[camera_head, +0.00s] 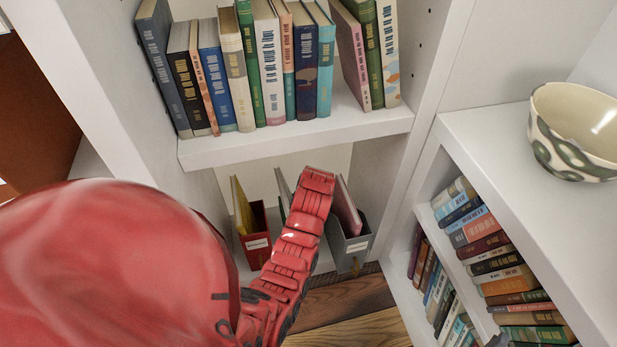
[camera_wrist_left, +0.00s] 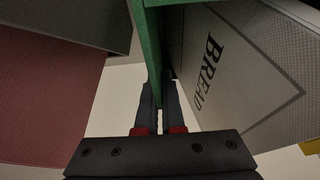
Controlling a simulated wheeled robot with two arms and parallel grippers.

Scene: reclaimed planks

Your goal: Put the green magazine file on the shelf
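In the left wrist view, the green magazine file (camera_wrist_left: 153,50) shows as a narrow green wall running down between my left gripper's fingers (camera_wrist_left: 159,98). The fingers are close together, shut on this wall. A pale grey panel printed BREAD (camera_wrist_left: 225,75) lies right beside the green wall; I cannot tell whether it is inside the file. The green file and my left fingertips are hidden in the head view, where my red arm fills the left and middle foreground. The white shelf (camera_head: 290,139) shows in the head view. My right gripper is not in view.
Below the shelf's row of books stand a red magazine file (camera_head: 257,245) and a grey one (camera_head: 351,250), partly behind my arm. A patterned bowl (camera_head: 577,130) stands on a lower bookcase (camera_head: 490,130) at right. Wooden floor (camera_head: 345,300) shows below.

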